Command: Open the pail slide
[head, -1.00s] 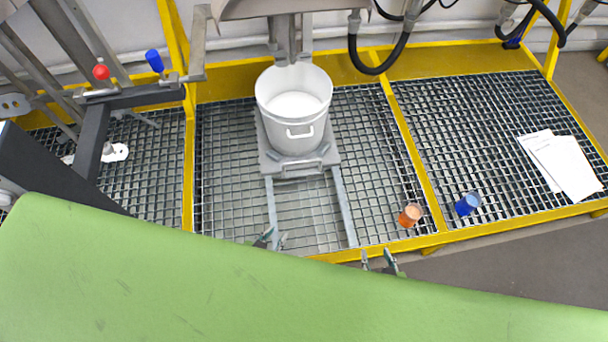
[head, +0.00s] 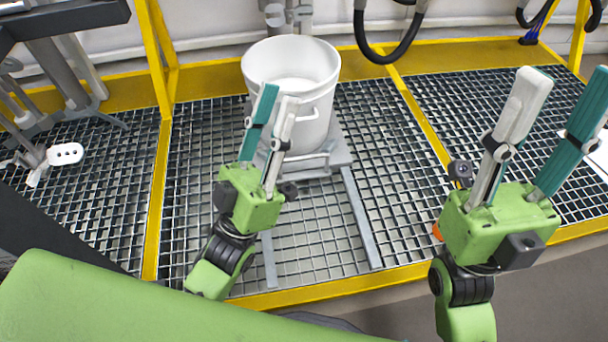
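The pail slide (head: 341,150) is a grey plate on two rails (head: 361,220) running over the grating towards me. A white pail (head: 322,92) with pale contents stands upright on it at the far end of the rails. The slide's front handle is partly hidden by my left gripper. My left gripper (head: 279,94) is open and empty, its fingers pointing up in front of the pail in the picture; I cannot tell its exact distance from the slide. My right gripper (head: 566,75) is open and empty, raised at the right, away from the slide.
Yellow frame beams (head: 158,200) edge the grating. A black hose (head: 385,58) hangs behind at the right of the pail. An orange object (head: 437,231) shows partly behind my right gripper. White papers (head: 600,158) lie at the right edge. The grating between the rails is clear.

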